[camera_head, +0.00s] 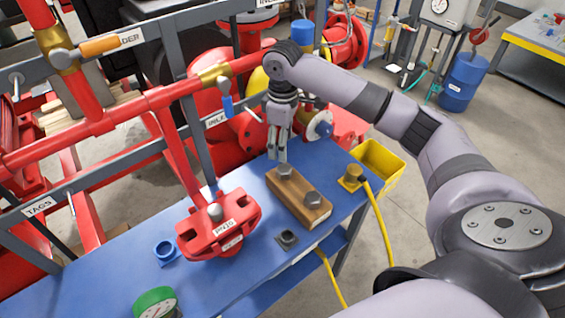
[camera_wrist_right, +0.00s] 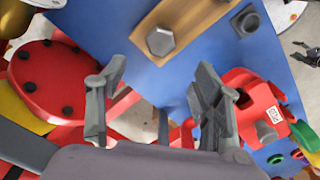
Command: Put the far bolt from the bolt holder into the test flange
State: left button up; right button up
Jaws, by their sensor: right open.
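The wooden bolt holder (camera_head: 292,205) lies on the blue bench with two grey hex bolts standing in it. The far bolt (camera_head: 285,171) is at its far end and the near bolt (camera_head: 313,199) at its near end. The red test flange (camera_head: 238,212) stands to the left, with one grey bolt head on its top. My right gripper (camera_head: 278,157) points down just above and behind the far bolt, open and empty. In the right wrist view its spread fingers (camera_wrist_right: 158,78) have the far bolt (camera_wrist_right: 160,41) beyond them, not between them. My left gripper is out of view.
A dark square socket (camera_head: 288,239), a blue ring (camera_head: 165,252) and a green-rimmed gauge (camera_head: 155,302) sit on the bench. A yellow bin (camera_head: 380,160) and yellow cable are at the right. Red pipes and a grey rail stand behind and left.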

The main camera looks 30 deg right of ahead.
aim_at(283, 168)
notch_tip(283, 168, down, 9)
jog(key=shift+f+p, duration=0.1)
jog(key=shift+p, duration=0.55)
jog(key=shift+f, duration=0.65)
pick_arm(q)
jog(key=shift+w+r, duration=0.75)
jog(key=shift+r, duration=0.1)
pick_arm(e)
jog(key=c, duration=1.3)
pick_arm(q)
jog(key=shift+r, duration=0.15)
